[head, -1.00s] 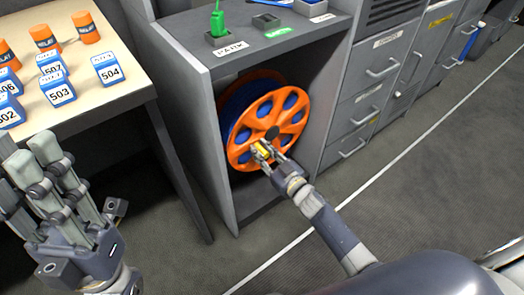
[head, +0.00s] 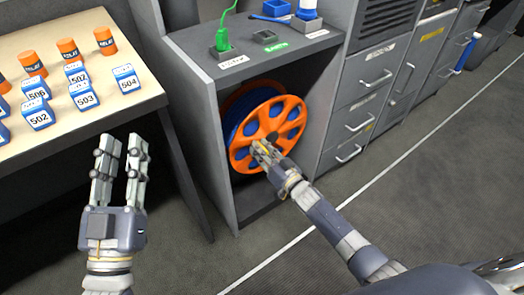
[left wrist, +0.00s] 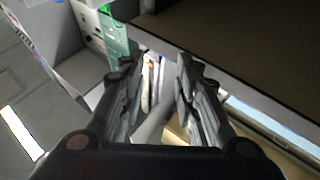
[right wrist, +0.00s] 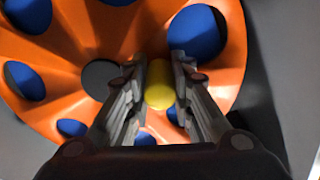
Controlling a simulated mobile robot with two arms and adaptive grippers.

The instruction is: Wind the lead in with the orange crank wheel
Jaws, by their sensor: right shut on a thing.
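The orange crank wheel (head: 291,108) stands upright in the open bay of a grey cabinet, with blue showing behind its holes. In the right wrist view, the orange wheel (right wrist: 75,40) fills much of the picture, with a dark round hub and a yellow knob (right wrist: 159,85) beside it. My right gripper (head: 262,150) is shut on the yellow knob; its fingers (right wrist: 157,90) stand either side of it. My left gripper (head: 122,150) is open and empty, apart from the wheel, between the table and the cabinet. Its fingers (left wrist: 158,70) show a gap between them.
A green plug with a green cord (head: 222,38) stands upright on the cabinet top (head: 195,45). At left, a table (head: 50,150) bears orange cylinders and blue numbered blocks. Grey drawers (head: 360,110) stand right of the bay. The floor in front is clear.

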